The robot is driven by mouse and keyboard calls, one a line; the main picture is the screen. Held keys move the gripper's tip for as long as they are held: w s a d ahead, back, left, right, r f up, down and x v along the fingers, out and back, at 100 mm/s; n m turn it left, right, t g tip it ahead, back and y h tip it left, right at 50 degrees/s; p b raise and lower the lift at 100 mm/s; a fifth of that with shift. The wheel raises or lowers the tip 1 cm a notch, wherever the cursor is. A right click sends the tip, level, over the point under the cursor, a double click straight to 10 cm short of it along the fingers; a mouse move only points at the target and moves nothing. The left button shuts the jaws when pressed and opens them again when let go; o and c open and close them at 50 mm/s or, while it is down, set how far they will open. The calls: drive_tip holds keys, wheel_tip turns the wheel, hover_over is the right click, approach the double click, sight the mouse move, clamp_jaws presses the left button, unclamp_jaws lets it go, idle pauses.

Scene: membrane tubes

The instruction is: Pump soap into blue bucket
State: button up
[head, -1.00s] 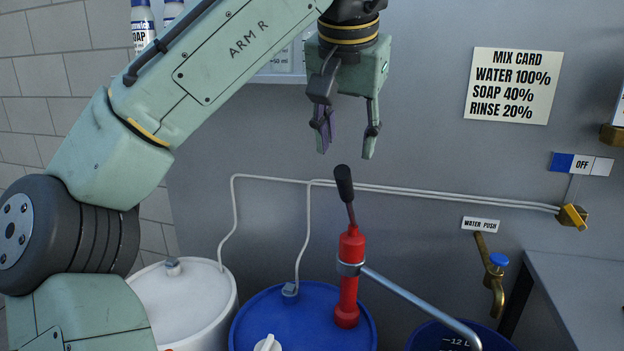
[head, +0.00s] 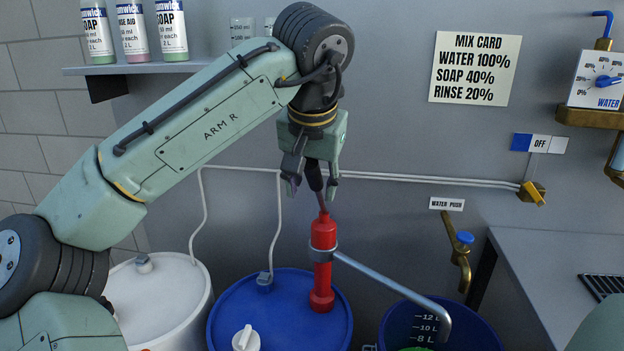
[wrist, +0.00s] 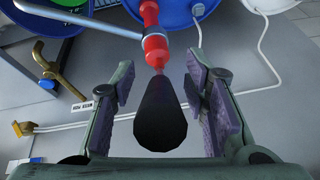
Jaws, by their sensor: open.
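A red hand pump (head: 323,258) stands on the blue drum (head: 275,320). Its black handle (head: 314,176) points up, and its metal spout (head: 395,285) slopes right to the blue bucket (head: 470,333). The bucket has litre marks and something green low inside. My gripper (head: 311,190) is open, with its fingers on either side of the handle. In the wrist view the black handle (wrist: 160,115) stands between the open fingers, with a visible gap to each side. The red pump body (wrist: 153,35) shows beyond it.
A white drum (head: 160,300) stands left of the blue drum. Thin white hoses run along the wall to a brass valve (head: 532,193) near an OFF sign. A brass tap (head: 460,258) is above the bucket. A grey counter (head: 550,270) stands at right.

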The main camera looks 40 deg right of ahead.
drive_tip(key=shift+c, duration=0.2)
clamp_jaws()
idle(0.4)
idle(0.3)
